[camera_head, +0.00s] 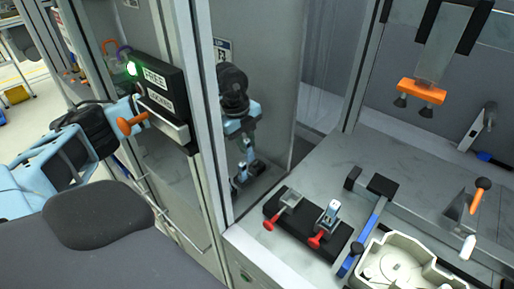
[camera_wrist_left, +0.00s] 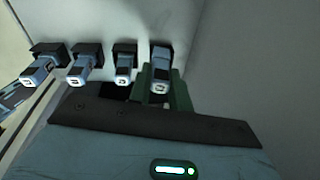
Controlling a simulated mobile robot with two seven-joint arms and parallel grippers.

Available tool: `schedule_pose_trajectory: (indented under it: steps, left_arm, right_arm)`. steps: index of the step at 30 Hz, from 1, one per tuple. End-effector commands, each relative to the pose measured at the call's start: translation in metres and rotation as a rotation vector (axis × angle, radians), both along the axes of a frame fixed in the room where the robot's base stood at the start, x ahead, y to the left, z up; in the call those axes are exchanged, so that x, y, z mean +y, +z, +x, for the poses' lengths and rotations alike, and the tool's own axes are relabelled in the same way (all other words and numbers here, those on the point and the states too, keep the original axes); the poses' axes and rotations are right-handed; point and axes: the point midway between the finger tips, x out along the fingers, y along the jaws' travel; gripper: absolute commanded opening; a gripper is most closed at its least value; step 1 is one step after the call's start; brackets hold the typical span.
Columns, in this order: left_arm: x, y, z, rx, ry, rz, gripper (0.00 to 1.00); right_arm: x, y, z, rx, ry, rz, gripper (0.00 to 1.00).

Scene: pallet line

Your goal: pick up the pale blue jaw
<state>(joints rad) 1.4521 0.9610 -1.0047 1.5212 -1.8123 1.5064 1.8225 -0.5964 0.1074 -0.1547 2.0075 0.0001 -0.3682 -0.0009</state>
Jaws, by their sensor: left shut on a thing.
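Several pale blue jaws with black holders stand in a row along a pale wall in the left wrist view. The rightmost pale blue jaw (camera_wrist_left: 160,72) is between the dark green fingers of my left gripper (camera_wrist_left: 163,90), which is shut on it. The jaw is still close to its black holder; I cannot tell whether it is free of it. In the head view my left gripper (camera_head: 246,150) is seen beyond the door frame, pointing down. Small pale blue parts show below it, too small to tell apart. My right gripper is in neither view.
A door lock box (camera_head: 165,90) marked FREE, with a green light and orange knob, is beside my left arm. A metal door post stands before the gripper. On the grey bench are a black block (camera_head: 330,238) with red-handled clamps and a cream casting (camera_head: 400,265).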

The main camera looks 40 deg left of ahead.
Motion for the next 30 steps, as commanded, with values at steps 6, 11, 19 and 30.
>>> schedule_pose_trajectory:
  steps: [6,11,19,30]
  left_arm:
    - [0.054,-0.004,-0.029,0.007,0.005,0.003,0.00]
    - [0.089,-0.004,-0.047,0.008,0.005,0.004,0.00]
    - [0.124,-0.003,-0.065,0.007,0.000,0.001,0.00]
    - [0.133,-0.001,-0.070,0.004,-0.001,0.001,0.00]
  right_arm:
    - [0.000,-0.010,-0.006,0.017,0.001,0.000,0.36]
    - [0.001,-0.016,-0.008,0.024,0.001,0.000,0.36]
    - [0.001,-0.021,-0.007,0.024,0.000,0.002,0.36]
    - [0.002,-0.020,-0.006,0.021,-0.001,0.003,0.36]
